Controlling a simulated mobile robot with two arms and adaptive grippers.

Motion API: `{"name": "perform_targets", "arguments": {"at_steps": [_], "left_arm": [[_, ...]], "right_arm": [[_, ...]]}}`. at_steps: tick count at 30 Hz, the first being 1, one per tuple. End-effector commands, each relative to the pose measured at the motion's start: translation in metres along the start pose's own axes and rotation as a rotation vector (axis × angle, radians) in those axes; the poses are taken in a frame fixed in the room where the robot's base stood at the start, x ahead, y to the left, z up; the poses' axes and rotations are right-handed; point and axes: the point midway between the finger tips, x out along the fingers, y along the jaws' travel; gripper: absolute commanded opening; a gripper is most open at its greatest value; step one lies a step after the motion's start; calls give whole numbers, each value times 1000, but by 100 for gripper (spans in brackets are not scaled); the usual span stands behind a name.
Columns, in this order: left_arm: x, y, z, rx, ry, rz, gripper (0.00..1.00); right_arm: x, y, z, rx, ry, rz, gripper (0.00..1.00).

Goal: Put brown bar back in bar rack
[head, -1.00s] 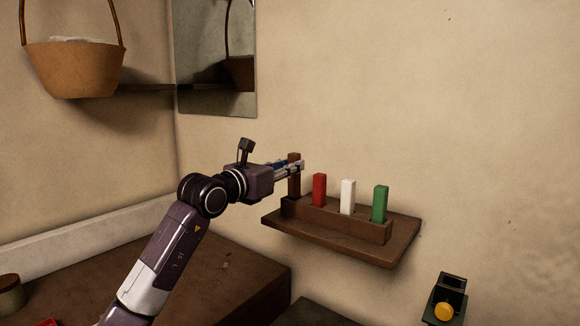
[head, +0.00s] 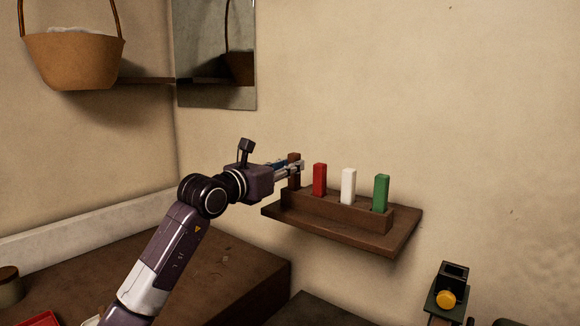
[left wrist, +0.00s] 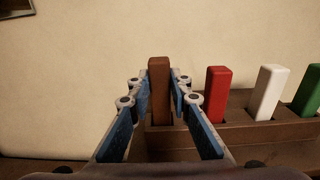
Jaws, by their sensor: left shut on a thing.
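My left gripper (head: 297,167) is shut on the brown bar (head: 294,180), which is upright at the left end of the wooden bar rack (head: 335,217). In the left wrist view the brown bar (left wrist: 159,90) stands between the two fingers (left wrist: 160,85). Its lower end meets the rack (left wrist: 234,138) at the left end; how deep it sits there is hidden. Its top looks slightly higher than the row of other bars. A red bar (head: 320,180), a white bar (head: 348,186) and a green bar (head: 381,193) stand upright in the rack to its right.
The rack rests on a brown wall shelf (head: 405,222). A dark device with a yellow knob (head: 446,299) is at lower right. A brown bench (head: 215,285) lies below left. A basket (head: 75,60) and a mirror (head: 215,50) are at upper left.

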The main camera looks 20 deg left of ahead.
Motion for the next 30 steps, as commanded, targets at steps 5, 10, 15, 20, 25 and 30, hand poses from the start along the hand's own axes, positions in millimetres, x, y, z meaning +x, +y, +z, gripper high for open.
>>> {"name": "perform_targets", "arguments": {"at_steps": [5,10,15,20,25,30], "left_arm": [[0,0,-5,0,-2,0,0],[0,0,-9,0,-2,0,0],[0,0,-13,0,-2,0,0],[0,0,-12,0,-2,0,33],[0,0,-13,0,-1,0,39],[0,0,-14,0,1,0,39]], "right_arm": [[5,0,0,0,0,0,0],[9,0,1,0,0,0,0],[12,0,1,1,0,0,0],[11,0,1,1,0,0,0],[11,0,1,1,0,0,0],[11,-1,1,1,1,-1,0]]}}
